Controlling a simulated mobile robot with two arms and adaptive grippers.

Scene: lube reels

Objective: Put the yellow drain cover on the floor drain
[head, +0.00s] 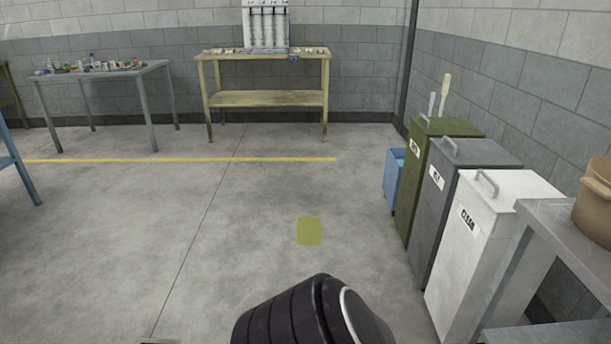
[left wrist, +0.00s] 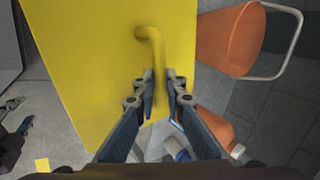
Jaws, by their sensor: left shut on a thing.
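The yellow drain cover (left wrist: 90,60) shows in the left wrist view as a large flat yellow panel with a bent yellow handle (left wrist: 154,48). My left gripper (left wrist: 160,78) is shut on this handle, its fingertips on either side of the lower end. The panel fills the upper left of that view, and its far edges are cut off. I cannot make out the floor drain in either view. The head view shows neither the cover nor my left gripper.
A flat yellow-green patch (head: 310,231) marks the open floor. Green (head: 441,128), grey (head: 476,152) and white (head: 508,186) bins line the right side, near a blue bin (head: 394,180). Tables stand at the back. An orange bucket (left wrist: 228,42) shows beside the yellow panel.

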